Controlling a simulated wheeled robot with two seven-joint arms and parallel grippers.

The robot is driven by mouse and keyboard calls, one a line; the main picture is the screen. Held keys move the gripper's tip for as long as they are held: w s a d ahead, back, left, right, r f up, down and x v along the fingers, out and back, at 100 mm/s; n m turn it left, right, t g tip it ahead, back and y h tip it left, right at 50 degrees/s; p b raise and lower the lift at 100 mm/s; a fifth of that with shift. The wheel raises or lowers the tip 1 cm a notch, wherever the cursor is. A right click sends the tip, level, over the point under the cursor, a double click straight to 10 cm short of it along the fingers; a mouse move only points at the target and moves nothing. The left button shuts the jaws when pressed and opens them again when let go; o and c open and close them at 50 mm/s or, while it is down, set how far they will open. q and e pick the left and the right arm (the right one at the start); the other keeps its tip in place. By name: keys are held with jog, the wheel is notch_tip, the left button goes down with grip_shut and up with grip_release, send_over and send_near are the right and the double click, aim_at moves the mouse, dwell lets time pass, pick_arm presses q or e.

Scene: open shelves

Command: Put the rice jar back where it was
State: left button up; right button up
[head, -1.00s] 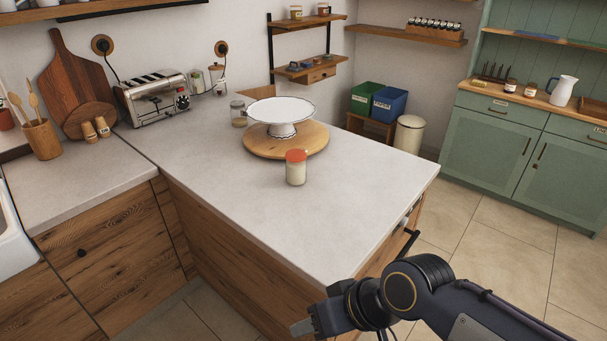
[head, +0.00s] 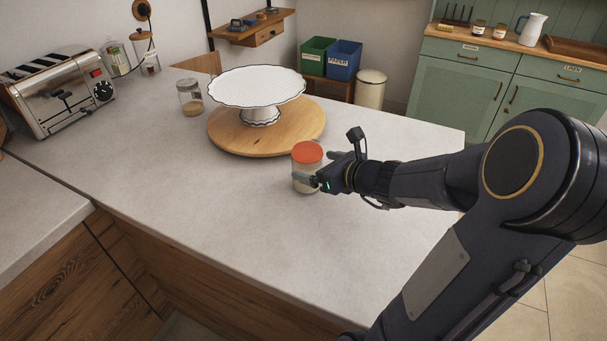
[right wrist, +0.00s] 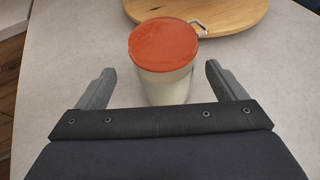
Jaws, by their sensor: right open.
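A glass jar with an orange-red lid and pale contents (head: 306,154) stands upright on the pale countertop, in front of the round wooden board. I take it to be the rice jar; no label can be read. My right gripper (head: 312,178) is open at the jar. In the right wrist view the jar (right wrist: 164,60) stands between and slightly ahead of the two spread fingers (right wrist: 155,88), with gaps on both sides. Another glass jar (head: 190,98) with a grey lid stands behind, left of the board. My left gripper is not in view.
A white cake stand (head: 257,87) stands on the round wooden board (head: 228,138), close behind the jar. A toaster (head: 62,92) and more jars are at the back left. A small wall shelf (head: 252,30) hangs behind. The countertop's front and left are clear.

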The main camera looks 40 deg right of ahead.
jog(key=x, duration=0.4)
jog(key=shift+w+d+f, duration=0.2)
jog(key=shift+d+f, duration=0.1)
jog(key=shift+f, duration=0.2)
jog(key=shift+w, duration=0.4)
jog(key=c, duration=1.4)
jog(key=shift+c, duration=0.9)
jog(key=shift+r, duration=0.1)
